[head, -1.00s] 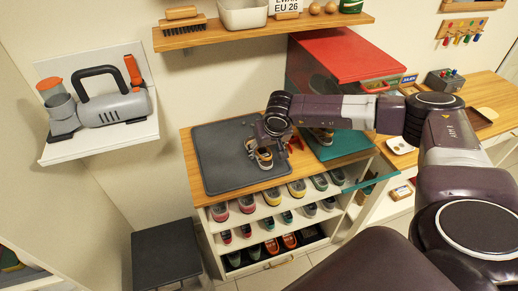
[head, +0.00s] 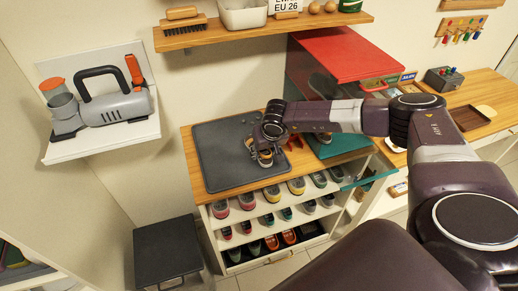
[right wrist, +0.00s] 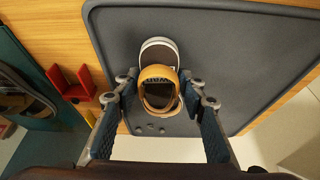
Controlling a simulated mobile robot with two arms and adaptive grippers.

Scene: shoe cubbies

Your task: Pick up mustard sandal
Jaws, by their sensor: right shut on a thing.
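The mustard sandal (right wrist: 160,74) is in the right wrist view, with a mustard strap and a dark inside. It also shows in the head view (head: 265,159), at the right part of the dark grey mat (head: 215,165). My right gripper (right wrist: 158,92) has one finger on each side of it and is shut on it. A grey, pale-edged shoe part (right wrist: 158,52) lies just beyond the strap; I cannot tell if it belongs to the same sandal. The gripper hides part of the sandal in the head view. My left gripper is not in view.
Below the wooden top, cubbies (head: 228,223) hold several shoes. A red holder (right wrist: 70,83) stands close beside the mat. A red-topped box (head: 345,52) and a teal panel are to the right. A shelf (head: 260,31) hangs above. The mat's left half is clear.

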